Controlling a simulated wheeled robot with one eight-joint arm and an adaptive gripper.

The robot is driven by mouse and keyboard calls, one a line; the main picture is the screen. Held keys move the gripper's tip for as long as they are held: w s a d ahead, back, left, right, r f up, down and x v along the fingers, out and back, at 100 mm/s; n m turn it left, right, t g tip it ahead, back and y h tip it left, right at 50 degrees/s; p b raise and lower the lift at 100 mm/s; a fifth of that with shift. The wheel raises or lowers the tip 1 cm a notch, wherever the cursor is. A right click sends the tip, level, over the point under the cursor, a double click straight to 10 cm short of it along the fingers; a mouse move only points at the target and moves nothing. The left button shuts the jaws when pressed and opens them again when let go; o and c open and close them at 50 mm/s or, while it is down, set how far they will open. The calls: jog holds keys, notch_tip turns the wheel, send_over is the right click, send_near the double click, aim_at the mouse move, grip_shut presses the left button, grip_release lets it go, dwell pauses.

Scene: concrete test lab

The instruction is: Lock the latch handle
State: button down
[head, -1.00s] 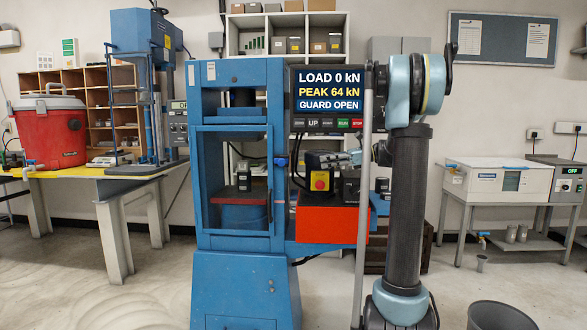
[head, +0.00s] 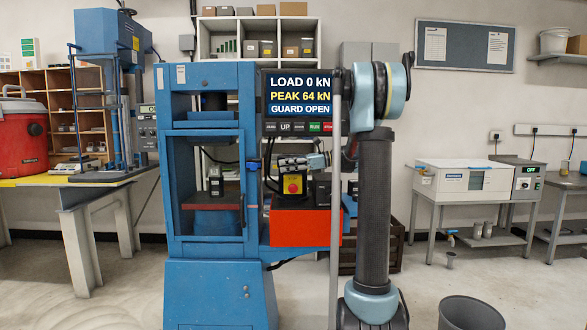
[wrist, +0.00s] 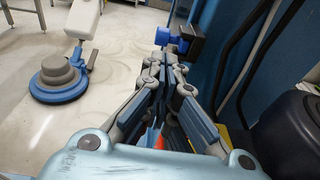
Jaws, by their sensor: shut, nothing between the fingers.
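The blue press (head: 210,275) stands in the middle of the head view, and its display reads GUARD OPEN. A small blue piece (head: 253,165) shows at its right front post. In the wrist view a bright blue knob with a dark block (wrist: 168,36) sits just beyond my fingertips, probably the latch handle. My gripper (head: 281,162) is shut and empty, to the right of that post and above the red-orange box. In the wrist view my gripper (wrist: 162,62) points towards the knob. I cannot tell whether they touch.
A yellow box with a red button (head: 292,185) sits just below my gripper, on the red-orange box (head: 305,226). The display (head: 297,103) hangs above. Black cables (wrist: 245,65) run along the press at right. A blue round-based machine (wrist: 58,85) stands on open floor at left.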

send_near(253, 166)
jog(key=a+f, duration=0.1)
jog(key=w+a, duration=0.1)
jog(key=a, duration=0.1)
jog(key=a+f, duration=0.1)
jog(key=shift+w+a+f, duration=0.2)
jog(key=shift+a+f, duration=0.15)
jog(key=shift+a, duration=0.05)
jog(key=shift+a, duration=0.1)
